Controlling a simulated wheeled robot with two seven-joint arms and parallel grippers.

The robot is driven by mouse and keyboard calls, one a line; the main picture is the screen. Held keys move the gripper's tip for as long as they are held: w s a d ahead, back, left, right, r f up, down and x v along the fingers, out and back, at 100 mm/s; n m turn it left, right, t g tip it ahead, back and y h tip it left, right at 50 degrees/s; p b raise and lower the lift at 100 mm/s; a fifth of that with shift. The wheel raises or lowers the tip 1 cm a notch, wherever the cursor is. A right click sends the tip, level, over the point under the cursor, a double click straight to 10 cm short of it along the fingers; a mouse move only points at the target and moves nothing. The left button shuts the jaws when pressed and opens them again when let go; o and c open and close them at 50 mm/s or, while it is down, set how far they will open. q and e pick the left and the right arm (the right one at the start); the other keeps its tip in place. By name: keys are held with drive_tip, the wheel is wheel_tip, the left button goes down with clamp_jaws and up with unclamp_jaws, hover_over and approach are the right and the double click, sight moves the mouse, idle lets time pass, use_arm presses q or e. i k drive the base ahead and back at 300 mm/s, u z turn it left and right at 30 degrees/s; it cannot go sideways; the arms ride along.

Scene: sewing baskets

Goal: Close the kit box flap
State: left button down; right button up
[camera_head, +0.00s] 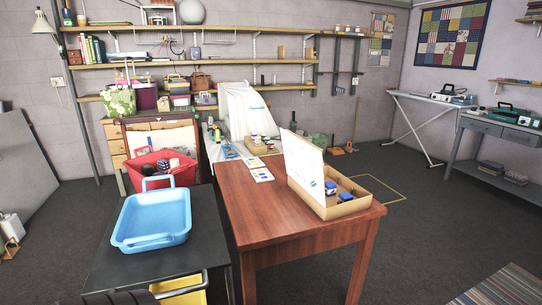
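The kit box (349,207) is a shallow cardboard box on the right end of the brown wooden table (262,213). Its flap (303,166) is white on the side facing me, with a small teal mark near its lower right corner. The flap stands up, tilted, along the box's left side, so the box is open. Small blue-topped items (345,196) lie inside, and the flap hides part of the interior. Neither gripper can be made out. A dark shape shows at the bottom left edge, too cut off to identify.
A blue tray (152,220) sits on a dark cart left of the table, with a yellow bin (180,291) below. A red basket (161,168) stands behind it. A leaflet (258,174) lies on the table. The table's front left is bare, and floor is clear to its right.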

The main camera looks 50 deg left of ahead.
sight(304, 159)
drive_tip(key=u, duration=1)
